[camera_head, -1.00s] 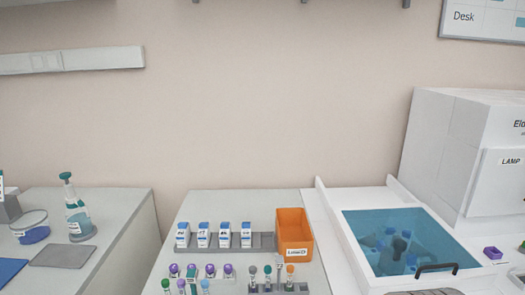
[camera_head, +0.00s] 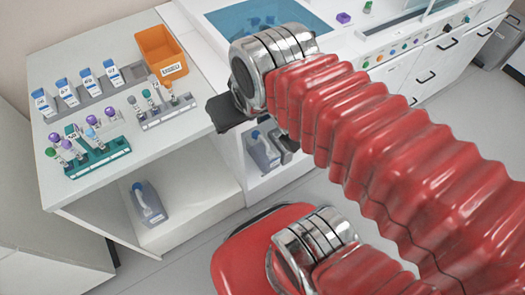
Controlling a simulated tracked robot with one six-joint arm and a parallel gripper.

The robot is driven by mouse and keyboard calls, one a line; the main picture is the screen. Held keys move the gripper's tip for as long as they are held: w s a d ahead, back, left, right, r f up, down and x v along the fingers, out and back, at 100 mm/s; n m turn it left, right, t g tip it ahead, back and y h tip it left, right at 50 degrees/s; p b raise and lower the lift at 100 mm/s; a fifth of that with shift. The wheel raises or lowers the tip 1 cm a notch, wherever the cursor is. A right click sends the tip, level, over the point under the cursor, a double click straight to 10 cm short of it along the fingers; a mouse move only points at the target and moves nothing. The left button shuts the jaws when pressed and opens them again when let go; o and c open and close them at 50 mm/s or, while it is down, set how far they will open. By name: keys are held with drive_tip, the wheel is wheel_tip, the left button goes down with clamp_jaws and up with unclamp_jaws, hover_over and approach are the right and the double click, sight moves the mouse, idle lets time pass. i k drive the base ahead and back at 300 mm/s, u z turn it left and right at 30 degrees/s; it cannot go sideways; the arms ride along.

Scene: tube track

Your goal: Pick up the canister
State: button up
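A grey translucent canister (camera_head: 150,204) with a blue cap and handle stands on the lower shelf under the tube bench, at the lower left. A second, similar canister (camera_head: 262,152) stands in the recess under the machine, partly hidden by my arm. My gripper (camera_head: 226,114) shows only as a dark piece at the end of my red arm, near the bench's right edge. It is above and apart from both canisters. Its fingers cannot be made out, and nothing is seen held in it.
The floor (camera_head: 190,265) in front is clear.

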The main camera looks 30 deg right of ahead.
sight(265, 155)
drive_tip(key=u, duration=0.1)
drive_tip(key=k, duration=0.5)
drive_tip(key=u, duration=0.65)
drive_tip(key=k, duration=0.55)
drive_tip(key=u, duration=0.35)
